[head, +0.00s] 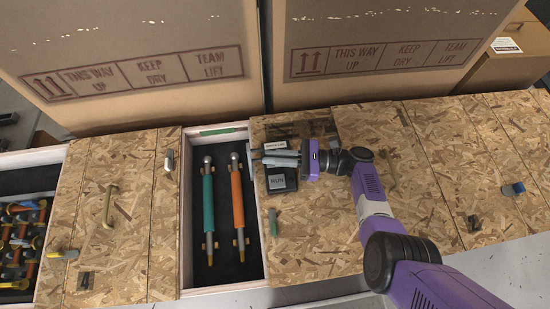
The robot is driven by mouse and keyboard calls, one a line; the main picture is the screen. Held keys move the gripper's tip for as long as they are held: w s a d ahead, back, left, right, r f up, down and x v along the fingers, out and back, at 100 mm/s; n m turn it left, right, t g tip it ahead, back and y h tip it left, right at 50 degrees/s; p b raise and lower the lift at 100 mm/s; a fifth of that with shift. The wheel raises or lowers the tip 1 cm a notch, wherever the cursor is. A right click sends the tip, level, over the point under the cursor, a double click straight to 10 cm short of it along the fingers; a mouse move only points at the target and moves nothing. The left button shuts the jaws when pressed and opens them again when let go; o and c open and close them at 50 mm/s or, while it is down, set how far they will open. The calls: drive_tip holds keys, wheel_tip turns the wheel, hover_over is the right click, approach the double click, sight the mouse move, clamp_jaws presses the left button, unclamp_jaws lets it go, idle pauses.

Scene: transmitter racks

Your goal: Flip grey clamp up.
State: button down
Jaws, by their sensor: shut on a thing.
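My gripper (283,157), at the end of the purple arm, reaches left over a small black fixture on the wood panel. The fixture has a lower plate marked RUN (277,181) and a small white label (275,145) above. The jaws are shut between these two labels, on what appears to be the grey clamp. The clamp is mostly hidden by the grey fingers, so its exact angle cannot be told.
An open bay (222,262) left of the gripper holds a teal rod (208,205) and an orange rod (237,205). A green latch (273,222) sits below the fixture. Large cardboard boxes (375,45) stand behind.

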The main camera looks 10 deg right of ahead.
drive_tip(key=shift+d+f, duration=0.1)
idle(0.4)
drive_tip(key=c, duration=1.5)
unclamp_jaws()
wheel_tip(320, 180, up, 20)
drive_tip(key=p, duration=0.6)
drive_tip(key=shift+p, duration=0.35)
